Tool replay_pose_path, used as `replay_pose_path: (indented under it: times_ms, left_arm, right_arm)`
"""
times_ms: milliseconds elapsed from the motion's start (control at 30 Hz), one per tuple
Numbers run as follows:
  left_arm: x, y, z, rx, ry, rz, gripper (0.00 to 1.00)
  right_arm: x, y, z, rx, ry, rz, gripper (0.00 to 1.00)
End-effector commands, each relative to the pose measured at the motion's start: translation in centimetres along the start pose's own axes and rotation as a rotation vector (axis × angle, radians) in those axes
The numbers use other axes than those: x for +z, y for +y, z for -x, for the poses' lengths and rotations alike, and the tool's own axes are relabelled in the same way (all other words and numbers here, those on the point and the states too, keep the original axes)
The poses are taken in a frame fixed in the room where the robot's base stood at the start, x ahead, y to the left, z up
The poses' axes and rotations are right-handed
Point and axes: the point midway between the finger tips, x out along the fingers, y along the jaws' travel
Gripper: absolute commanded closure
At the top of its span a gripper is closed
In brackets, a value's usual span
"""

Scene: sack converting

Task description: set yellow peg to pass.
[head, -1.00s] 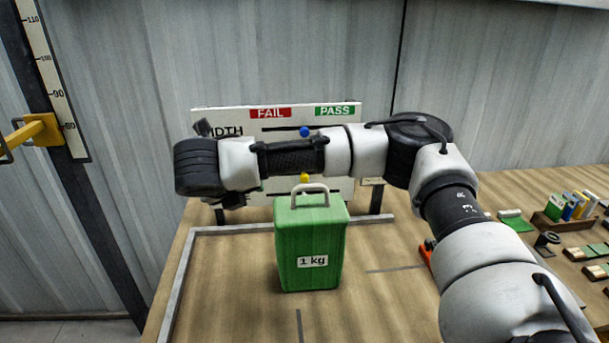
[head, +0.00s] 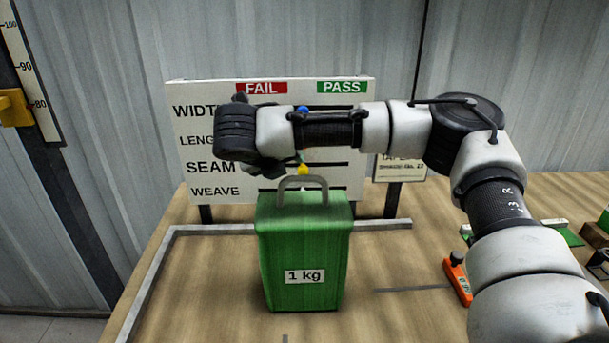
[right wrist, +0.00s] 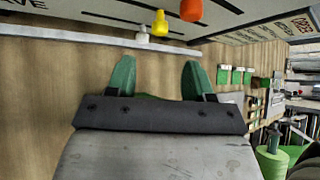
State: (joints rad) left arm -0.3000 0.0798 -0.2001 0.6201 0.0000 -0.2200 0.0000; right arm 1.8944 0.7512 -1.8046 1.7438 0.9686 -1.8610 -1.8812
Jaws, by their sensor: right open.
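The white board (head: 215,185) stands at the back of the bench, with rows marked width, length, seam and weave under a red FAIL label and a green PASS label. The yellow peg (head: 302,170) sits in the seam row, between the two label columns. It also shows in the right wrist view (right wrist: 160,23), ahead of my gripper. My right gripper (right wrist: 157,78) is open and empty, its green fingertips apart and short of the peg. In the head view my right arm hides part of the board. My left gripper is out of view.
A green 1 kg block (head: 303,245) with a handle stands in front of the board. A blue peg (head: 303,110) is higher up, and an orange peg (right wrist: 191,10) and a white peg (right wrist: 145,38) flank the yellow one. An orange tool (head: 457,280) lies right.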

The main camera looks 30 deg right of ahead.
Motion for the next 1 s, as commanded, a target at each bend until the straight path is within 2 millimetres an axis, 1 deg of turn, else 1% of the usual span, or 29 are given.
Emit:
replay_pose_path:
  times_ms: [167,400,600,800,1000]
  left_arm:
    - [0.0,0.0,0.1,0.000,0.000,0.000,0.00]
    - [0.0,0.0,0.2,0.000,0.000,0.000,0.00]
    - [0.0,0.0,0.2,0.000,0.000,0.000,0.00]
    - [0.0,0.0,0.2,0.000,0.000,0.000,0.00]
    - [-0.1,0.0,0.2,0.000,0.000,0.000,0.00]
  right_arm:
    - [0.0,-0.1,-1.9,-0.002,0.002,-0.001,0.48]
    - [0.0,-0.1,-6.5,-0.003,0.003,-0.001,0.48]
    - [0.0,0.0,-9.4,-0.002,0.001,-0.001,0.48]
    - [0.0,0.0,-10.6,0.000,0.000,0.000,0.48]
    - [0.0,0.0,-10.7,0.001,0.000,0.000,0.48]
